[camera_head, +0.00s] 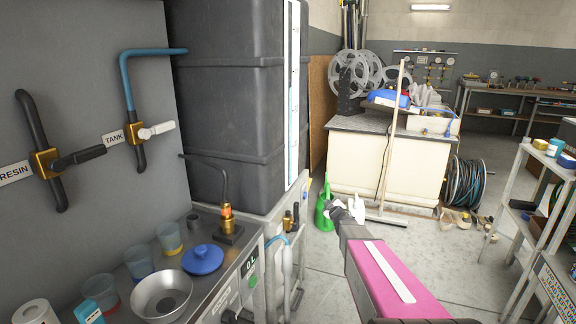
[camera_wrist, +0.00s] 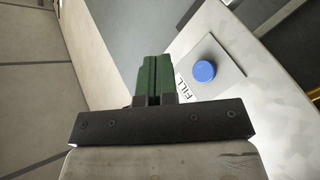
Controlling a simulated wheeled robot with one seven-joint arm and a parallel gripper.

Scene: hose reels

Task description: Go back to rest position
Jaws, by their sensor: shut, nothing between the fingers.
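My gripper (camera_wrist: 153,80) shows in the wrist view with its two green fingers together and nothing between them. In the head view my arm reaches forward from the lower right, and my gripper (camera_head: 345,212) is at its far end, in front of a green bottle or can. In the wrist view a blue round button (camera_wrist: 204,71) on a grey plate, beside a FILL label (camera_wrist: 184,88), lies to the right of the fingers, apart from them.
A steel counter (camera_head: 215,290) with a metal bowl (camera_head: 161,294), cups and a blue lid (camera_head: 202,259) stands at left, below TANK and RESIN valves. A large dark tank (camera_head: 230,100) stands behind. A shelf rack (camera_head: 530,215) stands at right. Floor between is mostly clear.

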